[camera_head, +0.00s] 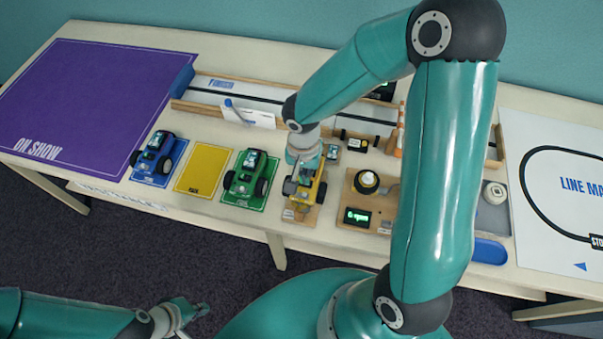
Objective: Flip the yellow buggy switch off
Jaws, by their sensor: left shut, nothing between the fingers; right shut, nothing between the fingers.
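The yellow buggy (318,193) sits on a small wooden stand near the front edge of the table. My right gripper (292,188) is shut and points down over the buggy, covering much of its top. The buggy's switch is hidden or too small to make out, and I cannot tell whether the fingertips touch it. My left gripper (195,312) is shut and empty, low in front of the table above the dark floor.
A green buggy (247,178) and a blue buggy (154,156) stand on mats to the left, with an empty yellow mat (204,168) between them. A wooden box with a small display (356,217) is to the right. A purple mat (95,95) lies clear at the far left.

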